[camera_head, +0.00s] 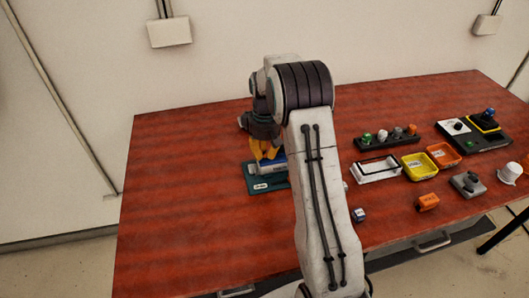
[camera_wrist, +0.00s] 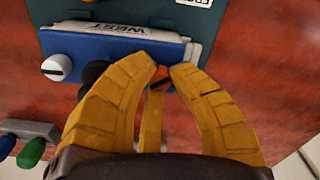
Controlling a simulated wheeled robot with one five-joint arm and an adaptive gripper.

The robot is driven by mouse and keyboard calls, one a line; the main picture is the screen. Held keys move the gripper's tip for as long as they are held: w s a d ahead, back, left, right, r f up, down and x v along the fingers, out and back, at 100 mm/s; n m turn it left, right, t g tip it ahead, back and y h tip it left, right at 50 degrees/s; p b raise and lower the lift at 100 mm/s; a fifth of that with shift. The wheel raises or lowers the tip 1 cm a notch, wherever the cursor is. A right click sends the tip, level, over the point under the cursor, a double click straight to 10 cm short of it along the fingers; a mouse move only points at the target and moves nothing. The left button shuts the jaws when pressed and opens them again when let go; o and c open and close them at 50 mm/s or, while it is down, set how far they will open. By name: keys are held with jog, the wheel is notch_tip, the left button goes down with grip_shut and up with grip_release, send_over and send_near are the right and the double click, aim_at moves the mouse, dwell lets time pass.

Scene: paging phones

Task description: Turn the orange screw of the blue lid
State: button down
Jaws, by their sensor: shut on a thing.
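The orange screw (camera_wrist: 161,80) shows between the yellow fingertips of my gripper (camera_wrist: 163,68) in the wrist view. It has a dark slot and is partly covered by the fingers. My gripper is shut on it, one finger on either side. The blue lid (camera_wrist: 85,47) lies just beyond, beside a white plate marked "WEST" (camera_wrist: 150,32). A white slotted screw (camera_wrist: 56,67) sits at the lid's left. In the head view my gripper (camera_head: 265,152) points down over the unit on its dark teal base (camera_head: 258,186); the orange screw cannot be told apart there.
On the red table (camera_head: 180,215), to the right, are a black strip with several knobs (camera_head: 375,142), a white tray (camera_head: 361,176), a yellow bin (camera_head: 415,176), an orange bin (camera_head: 457,159) and an orange block (camera_head: 427,202). The table's left side is clear.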

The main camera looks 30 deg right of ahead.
aim_at(265, 152)
jog(key=shift+f, duration=0.1)
jog(key=c, duration=1.1)
grip_release()
notch_tip(265, 152, up, 12)
jog(key=shift+r, duration=0.1)
